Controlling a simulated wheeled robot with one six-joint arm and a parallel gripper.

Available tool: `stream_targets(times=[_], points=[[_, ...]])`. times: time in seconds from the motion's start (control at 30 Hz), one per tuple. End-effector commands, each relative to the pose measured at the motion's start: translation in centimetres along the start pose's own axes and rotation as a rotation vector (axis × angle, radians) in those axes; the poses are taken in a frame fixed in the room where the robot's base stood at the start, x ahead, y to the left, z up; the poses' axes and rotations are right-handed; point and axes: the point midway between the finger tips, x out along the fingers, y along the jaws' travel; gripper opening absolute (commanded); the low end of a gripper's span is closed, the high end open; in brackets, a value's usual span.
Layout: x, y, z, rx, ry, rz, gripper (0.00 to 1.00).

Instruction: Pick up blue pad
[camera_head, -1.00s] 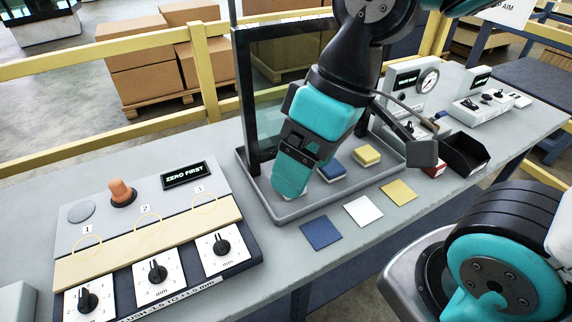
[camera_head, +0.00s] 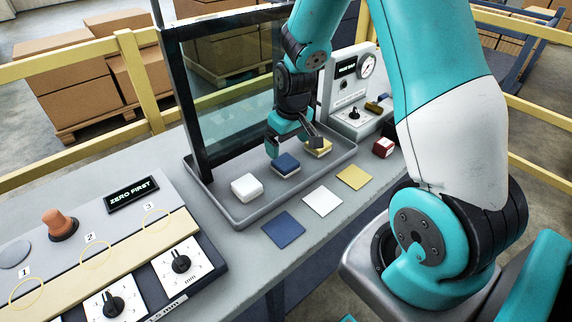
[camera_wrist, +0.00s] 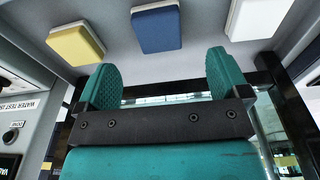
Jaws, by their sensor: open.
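The blue pad (camera_head: 286,162), a small block with a blue top and pale lower edge, sits in the grey tray (camera_head: 232,215) between a white pad (camera_head: 247,187) and a yellow pad (camera_head: 318,147). My gripper (camera_head: 291,145) is open and empty, close above the blue pad and slightly behind it. In the wrist view the blue pad (camera_wrist: 156,28) is beyond the spread fingers (camera_wrist: 165,75), in line with the gap between them. The yellow pad (camera_wrist: 76,44) is on its left and the white pad (camera_wrist: 260,17) on its right.
A dark-framed clear panel (camera_head: 225,95) stands upright along the tray's back. Flat blue (camera_head: 283,229), white (camera_head: 322,201) and yellow (camera_head: 355,177) squares lie on the bench in front. A small red box (camera_head: 383,148) and a gauge unit (camera_head: 352,90) are at the right.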

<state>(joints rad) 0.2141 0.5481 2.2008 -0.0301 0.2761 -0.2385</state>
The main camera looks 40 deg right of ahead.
Motion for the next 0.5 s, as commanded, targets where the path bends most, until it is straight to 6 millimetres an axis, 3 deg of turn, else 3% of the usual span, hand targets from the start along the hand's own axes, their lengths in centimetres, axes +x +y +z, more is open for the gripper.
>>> stream_targets(times=[0.1,0.33,0.5], points=[[1.8,0.0,0.1,0.0,-0.003,-0.001,0.94],[3.3,0.1,-0.1,0.0,-0.002,-0.001,0.94],[5.8,0.3,-0.3,0.001,-0.003,-0.001,0.94]])
